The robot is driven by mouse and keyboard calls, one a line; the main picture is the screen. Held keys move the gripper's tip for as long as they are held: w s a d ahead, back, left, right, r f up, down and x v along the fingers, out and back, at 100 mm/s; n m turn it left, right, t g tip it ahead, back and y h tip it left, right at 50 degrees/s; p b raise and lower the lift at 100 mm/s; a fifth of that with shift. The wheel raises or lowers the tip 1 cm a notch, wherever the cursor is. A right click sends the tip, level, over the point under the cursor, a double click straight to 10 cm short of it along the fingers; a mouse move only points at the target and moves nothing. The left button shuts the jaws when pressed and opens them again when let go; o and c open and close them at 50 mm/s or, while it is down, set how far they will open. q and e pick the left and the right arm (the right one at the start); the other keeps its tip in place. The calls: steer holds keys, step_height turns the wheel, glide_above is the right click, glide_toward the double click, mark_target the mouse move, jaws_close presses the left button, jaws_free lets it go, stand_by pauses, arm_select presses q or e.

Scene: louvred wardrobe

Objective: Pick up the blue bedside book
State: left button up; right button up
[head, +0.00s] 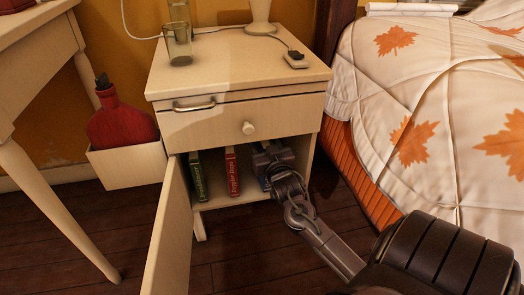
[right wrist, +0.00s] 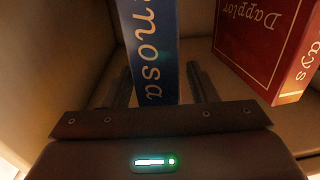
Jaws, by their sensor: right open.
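The blue book (right wrist: 150,40) stands upright inside the open bedside cabinet, with pale lettering on its spine. In the right wrist view its spine lies between the two fingers of my right gripper (right wrist: 162,75). The fingers are open, one on each side of the book; I cannot tell whether either touches it. In the head view my right gripper (head: 268,158) reaches into the right part of the lower compartment and hides most of the blue book (head: 264,183). My left gripper is not in view.
A red book (head: 232,172) and a green book (head: 198,176) stand left of my gripper; the red book (right wrist: 262,45) is close in the wrist view. The cabinet door (head: 170,235) hangs open at the left. A bed (head: 430,90) stands at the right.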

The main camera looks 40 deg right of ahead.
jaws_close()
stand_by(0.4)
